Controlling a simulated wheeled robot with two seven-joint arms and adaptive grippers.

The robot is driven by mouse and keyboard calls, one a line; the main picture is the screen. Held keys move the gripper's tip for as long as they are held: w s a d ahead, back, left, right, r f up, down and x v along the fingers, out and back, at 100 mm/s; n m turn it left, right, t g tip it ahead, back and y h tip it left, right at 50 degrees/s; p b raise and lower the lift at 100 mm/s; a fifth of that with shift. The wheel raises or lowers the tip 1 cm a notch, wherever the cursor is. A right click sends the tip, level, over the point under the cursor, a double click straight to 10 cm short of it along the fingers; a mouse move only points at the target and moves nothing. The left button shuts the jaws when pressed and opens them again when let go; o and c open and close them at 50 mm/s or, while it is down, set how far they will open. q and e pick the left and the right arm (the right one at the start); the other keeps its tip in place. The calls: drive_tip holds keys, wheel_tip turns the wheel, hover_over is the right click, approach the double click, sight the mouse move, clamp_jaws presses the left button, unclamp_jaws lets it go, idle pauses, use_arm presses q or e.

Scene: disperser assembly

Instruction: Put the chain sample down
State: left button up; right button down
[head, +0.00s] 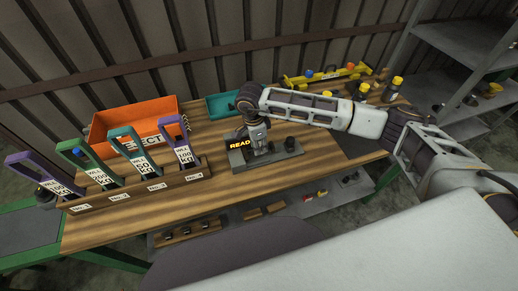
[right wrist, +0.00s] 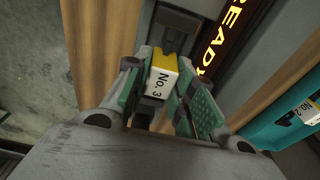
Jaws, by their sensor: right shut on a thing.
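My right gripper (head: 259,139) reaches in from the right and points down over the grey device with the lit READ display (head: 240,144). In the right wrist view its green-padded fingers (right wrist: 162,95) are shut on the chain sample, a small yellow and white block labelled No. 3 (right wrist: 161,77). Part of the lit display (right wrist: 222,40) shows just beyond the fingers. In the head view the gripper hides the sample, and I cannot tell whether the sample touches the device. My left gripper is not in view.
A wooden rack (head: 130,190) of purple, green and teal handled pieces stands at the left. Behind it are an orange reject bin (head: 110,119) and a teal tray (head: 219,106). A yellow rack (head: 325,77) and yellow-topped cylinders (head: 394,88) stand at the back right. The wooden table's front strip (head: 225,185) is clear.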

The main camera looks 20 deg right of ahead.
drive_tip(key=shift+f, duration=1.35)
drive_tip(key=shift+f, duration=0.2)
drive_tip(key=c, duration=1.5)
unclamp_jaws()
drive_tip(key=shift+r+p, duration=0.25)
drive_tip(key=shift+p, duration=0.05)
drive_tip(key=r, duration=0.4)
drive_tip(key=a+r+b, duration=0.1)
drive_tip(key=r, duration=0.3)
drive_tip(key=r+b, duration=0.1)
drive_tip(key=r, duration=0.2)
drive_tip(key=shift+a+r, duration=0.2)
drive_tip(key=shift+r, duration=0.2)
